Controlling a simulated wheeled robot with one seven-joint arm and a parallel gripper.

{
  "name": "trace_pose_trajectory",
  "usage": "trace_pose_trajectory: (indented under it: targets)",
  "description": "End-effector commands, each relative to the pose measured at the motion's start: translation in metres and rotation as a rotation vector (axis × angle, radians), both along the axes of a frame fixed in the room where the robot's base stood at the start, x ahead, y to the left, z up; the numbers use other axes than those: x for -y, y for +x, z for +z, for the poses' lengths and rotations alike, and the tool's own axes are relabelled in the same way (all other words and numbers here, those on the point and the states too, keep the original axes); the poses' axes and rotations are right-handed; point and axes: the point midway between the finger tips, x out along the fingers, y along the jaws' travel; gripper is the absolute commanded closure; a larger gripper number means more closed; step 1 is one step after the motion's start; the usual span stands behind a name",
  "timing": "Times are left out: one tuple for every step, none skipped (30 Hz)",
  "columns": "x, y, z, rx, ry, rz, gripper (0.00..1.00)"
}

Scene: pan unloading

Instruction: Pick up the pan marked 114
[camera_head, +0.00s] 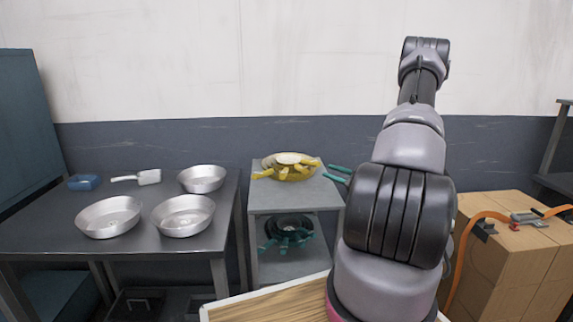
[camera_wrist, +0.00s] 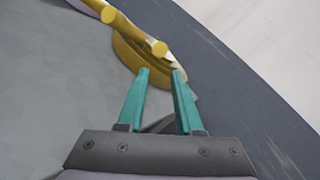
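A yellow pan (camera_head: 289,174) with several yellow knob-ended handles or pegs sits on the top of a grey two-level stand (camera_head: 262,200). My gripper (camera_head: 338,174) is open beside the pan's right side, its two teal fingers pointing at it. In the wrist view, the yellow pan's edge (camera_wrist: 125,52) lies just ahead of my open gripper (camera_wrist: 160,72), with nothing visibly held. I cannot tell whether a fingertip touches the rim. A dark teal pan (camera_head: 288,229) of similar shape is on the stand's lower shelf. No number 114 is readable on any pan.
Cardboard boxes (camera_head: 525,255) with an orange strap are at right. A wall (camera_head: 220,140) is close behind the stand.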

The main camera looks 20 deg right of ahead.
Motion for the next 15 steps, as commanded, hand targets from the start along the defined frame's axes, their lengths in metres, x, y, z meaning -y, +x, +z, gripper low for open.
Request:
trace_pose_trajectory:
  targets:
    - [-0.004, 0.006, -0.001, 0.001, 0.000, 0.002, 0.66]
    - [-0.005, 0.011, 0.000, 0.002, -0.001, 0.001, 0.66]
    - [-0.009, 0.017, 0.000, 0.002, -0.001, 0.005, 0.66]
    - [-0.012, 0.022, 0.000, 0.002, -0.001, 0.005, 0.66]
    - [-0.014, 0.026, 0.000, 0.001, -0.001, 0.004, 0.66]
    - [-0.016, 0.032, 0.000, 0.001, 0.000, 0.006, 0.66]
    - [-0.018, 0.036, 0.000, 0.002, -0.001, 0.004, 0.66]
    - [-0.019, 0.039, 0.000, 0.002, -0.001, 0.004, 0.66]
    - [-0.021, 0.042, 0.000, 0.001, -0.001, 0.004, 0.66]
    - [-0.022, 0.044, 0.000, 0.001, -0.001, 0.004, 0.66]
    - [-0.022, 0.046, 0.000, 0.000, 0.000, 0.004, 0.66]
    - [-0.024, 0.048, 0.001, 0.000, 0.000, 0.004, 0.66]
    - [-0.025, 0.049, 0.001, 0.000, 0.000, 0.005, 0.66]
    - [-0.026, 0.052, 0.001, 0.000, 0.000, 0.005, 0.66]
    - [-0.029, 0.056, 0.002, 0.001, 0.000, 0.006, 0.66]
